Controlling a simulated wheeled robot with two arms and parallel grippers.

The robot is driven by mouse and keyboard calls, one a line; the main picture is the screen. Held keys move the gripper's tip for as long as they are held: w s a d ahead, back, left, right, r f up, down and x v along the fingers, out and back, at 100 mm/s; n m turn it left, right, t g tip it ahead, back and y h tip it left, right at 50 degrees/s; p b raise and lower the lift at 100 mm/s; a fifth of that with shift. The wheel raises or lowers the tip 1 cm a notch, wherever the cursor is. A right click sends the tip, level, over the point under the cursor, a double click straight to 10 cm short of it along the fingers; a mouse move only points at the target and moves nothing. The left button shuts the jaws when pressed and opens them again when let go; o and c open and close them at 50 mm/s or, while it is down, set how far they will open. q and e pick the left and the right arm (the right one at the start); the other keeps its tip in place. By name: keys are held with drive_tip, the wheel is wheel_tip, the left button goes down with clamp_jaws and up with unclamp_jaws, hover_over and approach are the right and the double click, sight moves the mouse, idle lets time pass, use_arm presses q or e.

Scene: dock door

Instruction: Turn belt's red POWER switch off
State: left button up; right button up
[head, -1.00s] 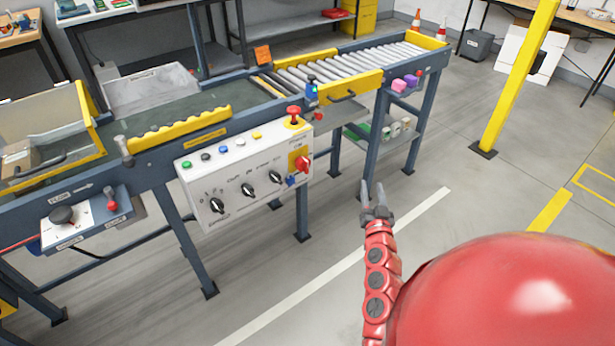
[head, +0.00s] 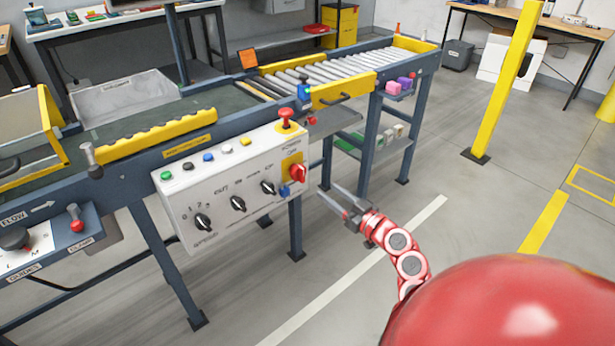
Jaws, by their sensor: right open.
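The red POWER switch (head: 298,174) is a rotary knob on a yellow plate at the right end of the white control panel (head: 215,211). The panel hangs on the front of the conveyor belt (head: 222,108). My left gripper is not in view.
A red mushroom button (head: 286,119) stands on top of the panel above the switch. A blue part (head: 285,190) sits just below-left of the switch. Black knobs (head: 238,204) line the panel. A yellow post (head: 502,85) stands at right; the floor between is clear.

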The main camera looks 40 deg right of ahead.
sight(304, 173)
drive_tip(key=w, duration=1)
drive_tip(key=shift+a, duration=0.4)
clamp_jaws()
